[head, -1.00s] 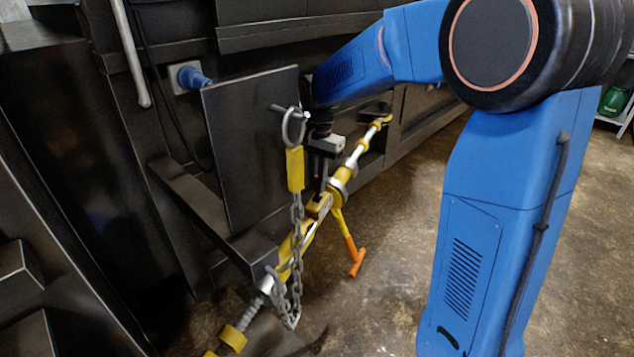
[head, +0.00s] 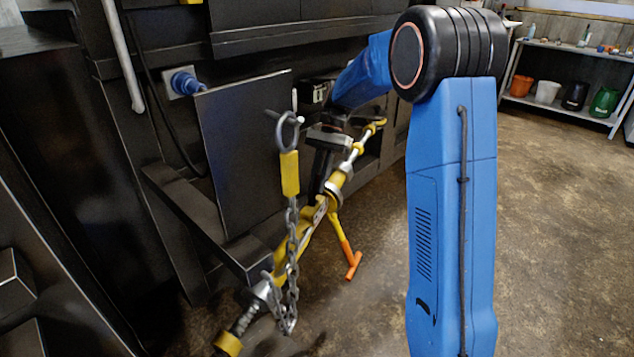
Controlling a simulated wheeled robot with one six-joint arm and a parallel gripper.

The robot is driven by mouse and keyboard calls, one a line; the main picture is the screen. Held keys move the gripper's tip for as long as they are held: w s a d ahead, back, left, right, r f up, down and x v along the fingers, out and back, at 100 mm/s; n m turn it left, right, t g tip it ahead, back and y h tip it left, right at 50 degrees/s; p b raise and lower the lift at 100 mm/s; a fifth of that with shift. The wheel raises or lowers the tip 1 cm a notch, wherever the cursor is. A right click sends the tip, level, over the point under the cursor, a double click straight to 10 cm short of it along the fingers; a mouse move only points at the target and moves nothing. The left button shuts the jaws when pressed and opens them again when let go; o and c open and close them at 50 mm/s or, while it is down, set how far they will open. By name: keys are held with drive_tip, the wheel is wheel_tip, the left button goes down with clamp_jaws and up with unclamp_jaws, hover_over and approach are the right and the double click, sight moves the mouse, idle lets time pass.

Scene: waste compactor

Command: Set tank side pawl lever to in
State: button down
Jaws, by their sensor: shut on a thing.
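A yellow and silver ratchet turnbuckle (head: 288,252) runs diagonally from the lower left up to the right, beside the dark machine. A lever handle with an orange T-shaped end (head: 352,262) hangs from its middle. My gripper (head: 320,186) is at the turnbuckle's middle, its dark fingers pointing down at the ratchet body. It is shut on a small part there, which the fingers hide. The pawl levers are too small and covered to tell apart, so I cannot see which way the tank side one is set.
A chain (head: 292,232) with a yellow sleeve and a ring hangs just left of my gripper. A dark upright plate (head: 240,150) stands behind it. A blue plug (head: 186,82) is on the machine wall. Open floor lies to the right, with a shelf (head: 565,106) of buckets beyond.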

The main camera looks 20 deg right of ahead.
idle(0.4)
drive_tip(key=c, duration=1.8)
unclamp_jaws()
drive_tip(key=shift+o, duration=0.2)
drive_tip(key=shift+w+d, duration=0.1)
drive_tip(key=v, duration=1.7)
drive_tip(key=shift+w+d, duration=0.15)
drive_tip(key=shift+w, duration=0.05)
drive_tip(key=shift+s, duration=0.1)
drive_tip(key=s+a+r+n+t+h, duration=0.1)
drive_tip(key=s+a+n+t, duration=0.1)
drive_tip(key=s, duration=0.9)
drive_tip(key=s+a+r+n+t+h, duration=0.1)
drive_tip(key=s+n+t+h, duration=0.15)
drive_tip(key=s, duration=0.85)
drive_tip(key=s+f+n+t, duration=0.2)
drive_tip(key=s+f, duration=0.3)
drive_tip(key=s, duration=0.5)
drive_tip(key=s+f+n+t+h, duration=0.1)
drive_tip(key=s+f+n+t, duration=0.2)
drive_tip(key=s+f, duration=0.3)
drive_tip(key=s, duration=0.3)
drive_tip(key=shift+s+d+f, duration=0.35)
drive_tip(key=shift+s+d, duration=0.05)
